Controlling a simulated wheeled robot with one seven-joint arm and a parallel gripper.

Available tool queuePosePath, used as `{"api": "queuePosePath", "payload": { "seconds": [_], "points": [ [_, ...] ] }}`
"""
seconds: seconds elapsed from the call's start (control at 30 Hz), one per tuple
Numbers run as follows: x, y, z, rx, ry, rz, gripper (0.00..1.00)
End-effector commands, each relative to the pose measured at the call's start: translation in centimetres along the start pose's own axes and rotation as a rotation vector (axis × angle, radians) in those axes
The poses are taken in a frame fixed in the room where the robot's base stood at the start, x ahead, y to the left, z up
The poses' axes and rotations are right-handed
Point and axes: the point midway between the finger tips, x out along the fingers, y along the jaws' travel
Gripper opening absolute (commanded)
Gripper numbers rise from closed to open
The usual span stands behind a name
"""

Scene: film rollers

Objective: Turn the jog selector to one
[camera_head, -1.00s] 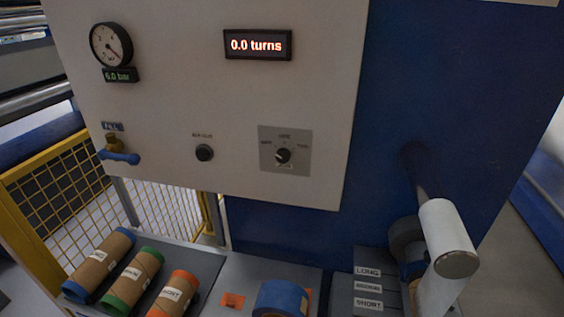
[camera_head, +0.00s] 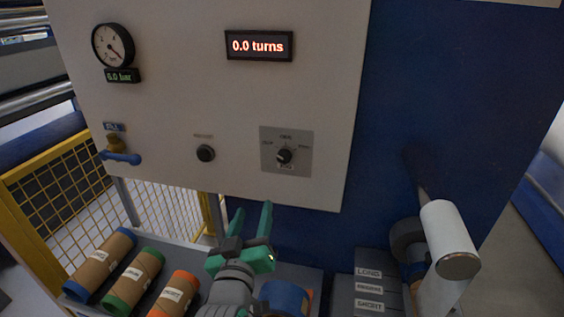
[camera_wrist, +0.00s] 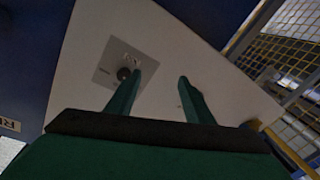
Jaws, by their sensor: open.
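The jog selector (camera_head: 284,156) is a black rotary knob on a grey square plate at the lower right of the white panel. Its plate has small labels around it, too blurred to read surely. In the wrist view the selector (camera_wrist: 124,73) shows just beyond the left finger's tip. My gripper (camera_head: 253,222) has green fingers, is open and empty, and is below the panel, down and left of the selector in the head view. Nothing is between the fingers (camera_wrist: 165,80) in the wrist view.
The panel also carries a display (camera_head: 259,46) reading "0.0 turns", a gauge (camera_head: 112,45), a black button (camera_head: 205,153) and a blue-handled valve (camera_head: 120,157). Cardboard rolls (camera_head: 134,278) lie below left. A white roller (camera_head: 449,238) juts out at right.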

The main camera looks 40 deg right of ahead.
Motion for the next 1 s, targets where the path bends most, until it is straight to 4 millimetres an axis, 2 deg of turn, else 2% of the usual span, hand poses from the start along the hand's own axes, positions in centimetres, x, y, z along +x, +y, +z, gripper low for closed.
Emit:
{"api": "queuePosePath", "payload": {
  "seconds": [0.03, 0.1, 0.3, 0.47, 0.57, 1.0],
  "points": [
    [0.4, 1.6, -1.5, 0.011, 0.0, 0.032, 0.48],
    [0.7, 3.2, -2.8, 0.022, -0.01, 0.062, 0.48],
    [1.0, 6.3, -4.9, 0.043, -0.032, 0.118, 0.48],
    [1.4, 7.0, -5.3, 0.048, -0.04, 0.13, 0.48],
    [2.4, 7.2, -5.3, 0.048, -0.039, 0.131, 0.48],
    [9.6, 8.0, -5.0, 0.048, -0.04, 0.13, 0.48]
  ]
}}
